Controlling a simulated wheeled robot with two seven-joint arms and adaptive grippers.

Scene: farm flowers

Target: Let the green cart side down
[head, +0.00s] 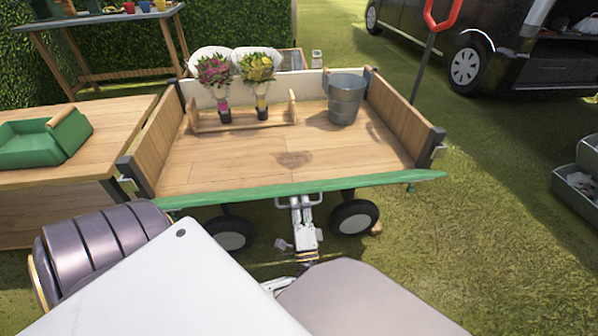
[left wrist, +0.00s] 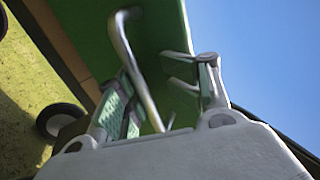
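The green cart side (head: 225,195) runs along the near edge of the wooden cart (head: 215,160). It leans outward from the bed and shows as a thin strip; its exact tilt is hard to tell. A metal handle (head: 283,203) sits at its middle. My left gripper (head: 301,205) is at this handle, below the strip's outer edge. In the left wrist view, the green side (left wrist: 85,30) fills the upper middle, and the bar of the handle (left wrist: 135,60) passes between the spread fingers of my left gripper (left wrist: 165,100). My right gripper is out of view.
On the cart bed stand two bouquets (head: 258,68) in a wooden rack (head: 205,125) and a metal bucket (head: 345,98). A table with a green tray (head: 30,145) is close at left. A black van (head: 500,50) and grey crates (head: 575,185) are at right. Grass right of the cart is clear.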

